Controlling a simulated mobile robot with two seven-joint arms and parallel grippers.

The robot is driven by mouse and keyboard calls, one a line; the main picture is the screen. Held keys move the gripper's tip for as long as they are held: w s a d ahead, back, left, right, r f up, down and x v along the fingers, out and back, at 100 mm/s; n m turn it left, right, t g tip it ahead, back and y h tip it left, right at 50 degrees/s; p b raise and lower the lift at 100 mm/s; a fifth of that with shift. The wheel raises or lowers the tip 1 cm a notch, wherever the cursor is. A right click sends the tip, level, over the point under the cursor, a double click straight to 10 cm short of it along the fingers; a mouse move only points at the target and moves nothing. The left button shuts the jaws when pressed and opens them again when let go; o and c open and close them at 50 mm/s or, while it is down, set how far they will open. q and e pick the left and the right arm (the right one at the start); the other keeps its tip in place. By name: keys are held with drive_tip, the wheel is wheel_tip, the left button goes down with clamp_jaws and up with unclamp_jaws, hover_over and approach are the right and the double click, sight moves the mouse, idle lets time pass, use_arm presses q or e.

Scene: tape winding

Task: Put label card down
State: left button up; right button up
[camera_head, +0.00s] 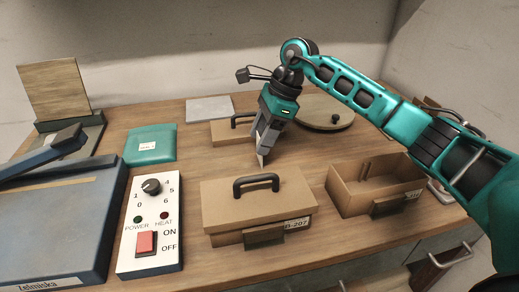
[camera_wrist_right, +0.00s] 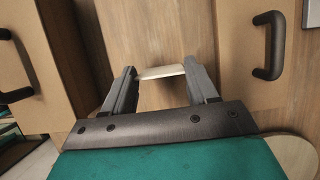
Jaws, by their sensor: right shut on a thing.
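My right gripper (camera_head: 262,142) points down over the table between the boxes, behind the front lidded box. It is shut on a small pale label card (camera_head: 261,158), which sticks out below the fingertips. In the right wrist view the card (camera_wrist_right: 161,72) spans the gap between the two fingers (camera_wrist_right: 160,80), seen nearly edge-on over the wood. I cannot tell whether the card touches the table. My left gripper is not in view.
The front cardboard box (camera_head: 235,205) has a black handle and a label ending in 207. An open box (camera_head: 352,197) stands right, another handled box (camera_head: 222,133) behind. A round lid (camera_head: 335,108), teal case (camera_head: 150,146) and control panel (camera_head: 150,230) surround them. Bare wood lies between the boxes.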

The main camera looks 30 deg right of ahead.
drive_tip(key=shift+c, duration=0.8)
drive_tip(key=shift+r, duration=0.1)
use_arm(q)
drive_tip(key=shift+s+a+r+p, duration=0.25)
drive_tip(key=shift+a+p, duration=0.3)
drive_tip(key=shift+p, duration=0.4)
use_arm(e)
wheel_tip(320, 180, up, 20)
